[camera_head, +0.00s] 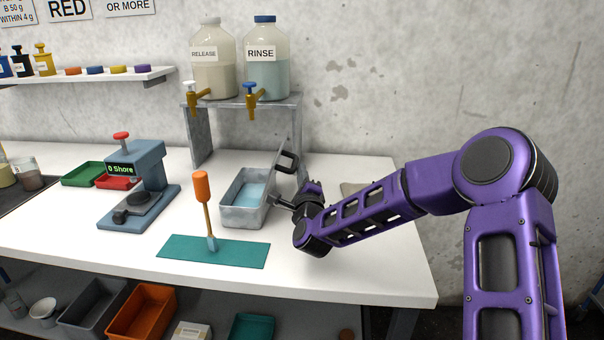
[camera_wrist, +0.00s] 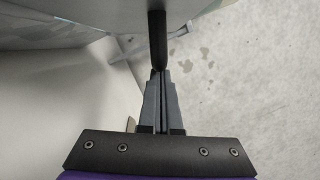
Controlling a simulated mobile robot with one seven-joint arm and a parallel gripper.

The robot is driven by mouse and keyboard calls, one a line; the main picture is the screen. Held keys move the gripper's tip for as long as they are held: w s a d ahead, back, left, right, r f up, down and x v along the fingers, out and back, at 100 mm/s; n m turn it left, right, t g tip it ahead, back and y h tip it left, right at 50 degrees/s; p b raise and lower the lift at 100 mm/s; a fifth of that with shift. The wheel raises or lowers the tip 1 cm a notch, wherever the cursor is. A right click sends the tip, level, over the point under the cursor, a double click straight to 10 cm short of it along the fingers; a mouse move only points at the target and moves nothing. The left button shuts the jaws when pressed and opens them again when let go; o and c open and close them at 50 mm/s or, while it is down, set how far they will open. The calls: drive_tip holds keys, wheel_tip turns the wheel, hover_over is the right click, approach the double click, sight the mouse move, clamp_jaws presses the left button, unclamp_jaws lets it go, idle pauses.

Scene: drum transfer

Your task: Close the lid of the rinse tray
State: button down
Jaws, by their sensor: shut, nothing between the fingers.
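The rinse tray (camera_head: 238,215) is a grey metal box with pale blue liquid in it, on the white table under the dispenser stand. Its lid (camera_head: 283,143) stands open, nearly upright, along the tray's right side, with a dark loop handle (camera_head: 291,162) facing right. My gripper (camera_head: 277,199) is low beside the tray's right wall, below the handle. In the wrist view, its fingers (camera_wrist: 161,72) are shut and empty. A dark bar (camera_wrist: 157,38), probably the handle, lies just ahead of the tips, before a grey surface. I cannot tell whether they touch.
A metal stand (camera_head: 201,135) behind the tray carries the release bottle (camera_head: 213,75) and rinse bottle (camera_head: 266,78), with taps. An orange-handled tool (camera_head: 202,190) stands upright over a green mat (camera_head: 213,252) in front. A blue hardness gauge (camera_head: 148,165) stands left. My arm covers the table's right part.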

drive_tip(key=shift+a+r+n, duration=0.2)
drive_tip(key=shift+r+n, duration=0.15)
drive_tip(key=shift+n, duration=0.05)
idle(0.8)
drive_tip(key=a+r+n, duration=0.1)
drive_tip(key=a+n, duration=0.1)
drive_tip(key=a+r+n+g+p, duration=0.1)
drive_tip(key=a+r+n, duration=0.1)
drive_tip(key=n, duration=0.1)
drive_tip(key=a+r+n+g, duration=0.1)
drive_tip(key=a+n, duration=0.1)
drive_tip(key=n, duration=0.1)
drive_tip(key=shift+a+r+p, duration=0.25)
drive_tip(key=shift+r+p, duration=0.1)
drive_tip(key=shift+p, duration=0.05)
drive_tip(key=shift+a+r+n, duration=0.1)
drive_tip(key=shift+a+n, duration=0.25)
drive_tip(key=shift+n, duration=0.25)
drive_tip(key=a+f+n+g+h+p, duration=0.1)
drive_tip(key=a+f+n+h+p, duration=0.1)
drive_tip(key=a+n+p, duration=0.3)
drive_tip(key=shift+w+a+f+n+p, duration=0.25)
drive_tip(key=shift+a+f+n+p, duration=0.1)
drive_tip(key=shift+a, duration=1.25)
